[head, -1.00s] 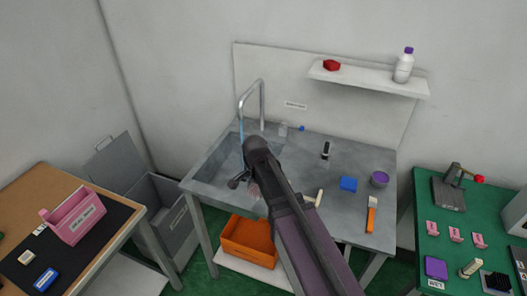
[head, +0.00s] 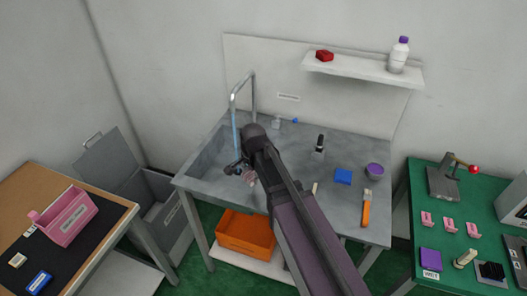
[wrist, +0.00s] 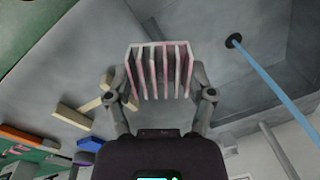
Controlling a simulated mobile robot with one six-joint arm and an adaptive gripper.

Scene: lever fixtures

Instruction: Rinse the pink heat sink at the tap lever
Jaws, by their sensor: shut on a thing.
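My gripper (wrist: 163,98) is shut on the pink heat sink (wrist: 160,70), whose pale pink fins look partly greyish in the wrist view. In the head view the heat sink (head: 251,180) shows small and partly hidden beside my gripper (head: 240,169), over the sink basin. The tap (head: 252,90) is a tall bent pipe, with a blue water stream (head: 235,135) falling from it. In the wrist view the stream (wrist: 270,88) runs to the right of the heat sink, apart from it, toward the dark drain. A small fitting with a blue-tipped lever (head: 295,120) stands right of the tap.
The counter (head: 350,150) holds a black upright lever (head: 319,144), a blue sponge-like block (head: 343,177), a purple-topped cup (head: 375,170) and an orange-handled brush (head: 366,210). An orange bin (head: 246,232) sits below. A green table (head: 410,250) stands right, a brown one left.

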